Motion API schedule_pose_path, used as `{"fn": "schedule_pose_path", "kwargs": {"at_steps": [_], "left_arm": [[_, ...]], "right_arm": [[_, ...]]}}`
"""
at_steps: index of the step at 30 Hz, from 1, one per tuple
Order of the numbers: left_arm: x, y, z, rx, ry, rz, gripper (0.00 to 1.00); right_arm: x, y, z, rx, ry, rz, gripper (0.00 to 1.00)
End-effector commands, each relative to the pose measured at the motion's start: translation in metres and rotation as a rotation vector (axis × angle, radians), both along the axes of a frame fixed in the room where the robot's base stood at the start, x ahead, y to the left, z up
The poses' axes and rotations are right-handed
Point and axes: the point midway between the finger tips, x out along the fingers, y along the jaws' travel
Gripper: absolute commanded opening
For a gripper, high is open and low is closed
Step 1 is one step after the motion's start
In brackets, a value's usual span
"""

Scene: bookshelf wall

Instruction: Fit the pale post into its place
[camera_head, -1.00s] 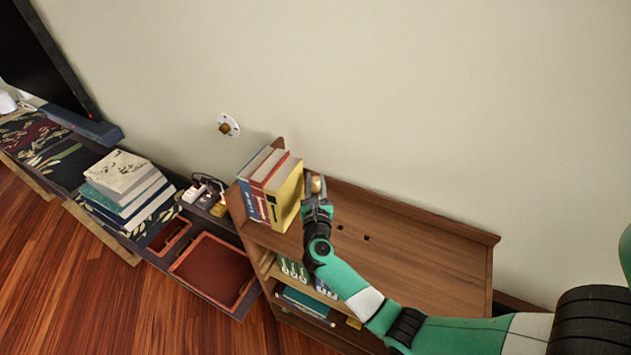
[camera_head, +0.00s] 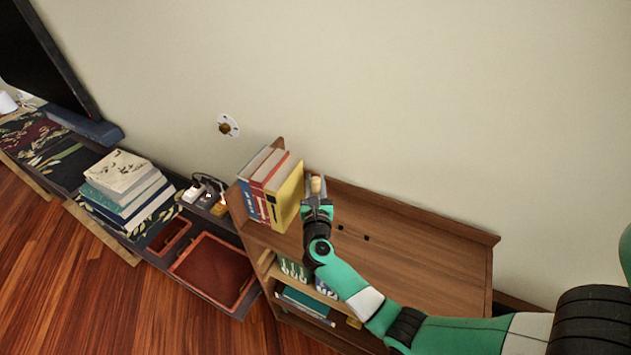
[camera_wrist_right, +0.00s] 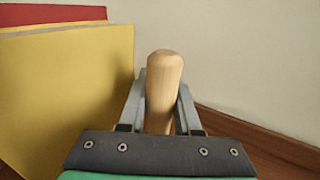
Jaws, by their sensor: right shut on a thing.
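The pale wooden post (camera_wrist_right: 163,85) stands between the fingers of my right gripper (camera_wrist_right: 162,105) in the right wrist view, its rounded top showing above them. In the head view the post (camera_head: 316,185) shows as a small pale end at the fingertips of my right gripper (camera_head: 318,200), just right of the yellow book. The right gripper is shut on the post. The post's lower end is hidden by the gripper. Two small dark square holes (camera_head: 340,227) show in the brown shelf top (camera_head: 420,250), right of the gripper. My left gripper is in neither view.
Upright books, with a yellow one (camera_head: 287,197) nearest, stand close to the gripper's left. The wall (camera_head: 420,100) and the shelf's raised back edge lie behind it. The shelf top to the right is clear. A red-brown tray (camera_head: 215,265) sits lower left.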

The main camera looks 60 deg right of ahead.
Motion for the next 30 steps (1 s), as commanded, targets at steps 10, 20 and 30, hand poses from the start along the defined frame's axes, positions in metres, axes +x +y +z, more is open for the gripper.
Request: {"fn": "schedule_pose_path", "kwargs": {"at_steps": [10, 20, 30], "left_arm": [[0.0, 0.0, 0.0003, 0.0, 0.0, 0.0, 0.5], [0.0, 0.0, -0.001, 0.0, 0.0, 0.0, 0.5], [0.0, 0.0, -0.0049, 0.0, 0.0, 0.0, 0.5]], "right_arm": [[0.0001, 0.0, 0.0002, 0.0, 0.0, 0.0, 0.0], [0.0, 0.0, -0.0012, 0.0, 0.0, 0.0, 0.0], [0.0, 0.0, -0.0055, 0.0, 0.0, 0.0, 0.0]]}}
